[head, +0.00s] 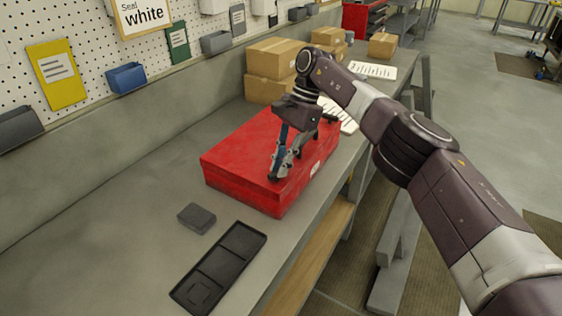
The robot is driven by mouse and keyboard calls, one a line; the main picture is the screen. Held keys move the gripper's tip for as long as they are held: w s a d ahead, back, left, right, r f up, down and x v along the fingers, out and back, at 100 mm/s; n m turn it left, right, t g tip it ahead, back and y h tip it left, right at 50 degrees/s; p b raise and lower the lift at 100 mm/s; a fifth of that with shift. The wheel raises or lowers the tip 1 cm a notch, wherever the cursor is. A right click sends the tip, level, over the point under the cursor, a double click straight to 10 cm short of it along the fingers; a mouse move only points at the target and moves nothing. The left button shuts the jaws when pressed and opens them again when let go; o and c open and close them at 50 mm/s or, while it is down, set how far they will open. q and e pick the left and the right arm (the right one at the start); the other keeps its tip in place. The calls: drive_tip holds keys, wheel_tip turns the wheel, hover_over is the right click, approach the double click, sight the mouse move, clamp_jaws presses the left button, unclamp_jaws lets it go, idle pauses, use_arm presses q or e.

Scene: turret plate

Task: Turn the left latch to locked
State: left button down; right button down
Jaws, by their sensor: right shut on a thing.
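A red box (238,158) sits closed on the grey bench. My right gripper (277,174) reaches down to the front edge of its lid, towards the near end. Its fingers are shut on a small part there, which fits the left latch. The fingers hide most of that part, so I cannot tell which way it is turned. A small dark piece (331,118) shows at the far end of the same edge and may be the other latch. My left gripper is not in view.
A black compartment tray (231,266) and a small dark grey block (197,217) lie on the bench in front of the box. Cardboard boxes (271,58) stand behind it. A pegboard with bins (126,77) lines the wall. The bench at left is clear.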

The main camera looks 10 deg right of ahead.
drive_tip(key=shift+w+r+n+p, duration=0.1)
drive_tip(key=shift+n+p, duration=0.2)
drive_tip(key=shift+n, duration=0.4)
idle(0.4)
drive_tip(key=c, duration=1.9)
unclamp_jaws()
drive_tip(key=shift+c, duration=0.2)
drive_tip(key=shift+m, duration=0.3)
